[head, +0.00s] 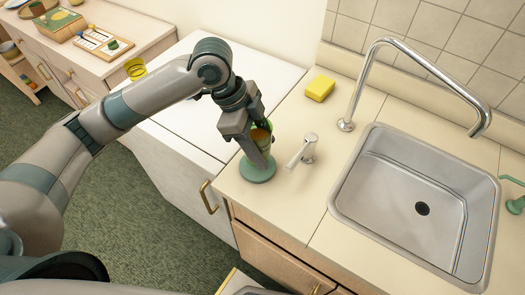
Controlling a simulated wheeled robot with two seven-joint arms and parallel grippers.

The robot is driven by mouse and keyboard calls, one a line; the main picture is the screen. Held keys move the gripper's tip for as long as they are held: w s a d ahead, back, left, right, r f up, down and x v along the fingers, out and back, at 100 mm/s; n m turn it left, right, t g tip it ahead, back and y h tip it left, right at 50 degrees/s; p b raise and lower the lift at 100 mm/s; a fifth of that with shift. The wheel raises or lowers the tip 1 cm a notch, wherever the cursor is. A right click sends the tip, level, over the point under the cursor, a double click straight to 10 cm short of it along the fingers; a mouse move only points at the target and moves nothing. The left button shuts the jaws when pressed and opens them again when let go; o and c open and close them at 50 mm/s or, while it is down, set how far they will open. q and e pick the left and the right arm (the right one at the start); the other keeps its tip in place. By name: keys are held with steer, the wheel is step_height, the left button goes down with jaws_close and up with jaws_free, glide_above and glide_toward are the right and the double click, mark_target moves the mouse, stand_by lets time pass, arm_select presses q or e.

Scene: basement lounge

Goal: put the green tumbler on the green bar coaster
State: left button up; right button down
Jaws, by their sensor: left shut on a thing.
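My left gripper (258,148) reaches down over the counter's left end and is shut on the green tumbler (268,126). Part of the tumbler shows between the fingers, with something orange-brown inside. The near finger hides much of it. The round green bar coaster (258,174) lies flat on the counter directly below the gripper. The tumbler is over the coaster and looks roughly upright. I cannot tell whether its base touches the coaster. My right gripper is not in view.
A chrome tap handle (303,151) stands close to the right of the coaster. A yellow sponge (320,89), tall faucet (362,85) and steel sink (400,200) lie further right.

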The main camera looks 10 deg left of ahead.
mark_target(263, 154)
arm_select(q)
step_height(263, 154, down, 3)
steer(key=shift+r+p, duration=0.1)
steer(key=shift+p, duration=0.25)
steer(key=shift+f, duration=0.2)
steer(key=shift+f, duration=0.2)
steer(key=o, duration=1.3)
steer(key=shift+o, duration=0.2)
steer(key=shift+r, duration=0.15)
steer(key=shift+a+r, duration=0.2)
steer(key=shift+r, duration=0.3)
steer(key=b+v, duration=0.2)
steer(key=v, duration=0.9)
steer(key=shift+b, duration=0.3)
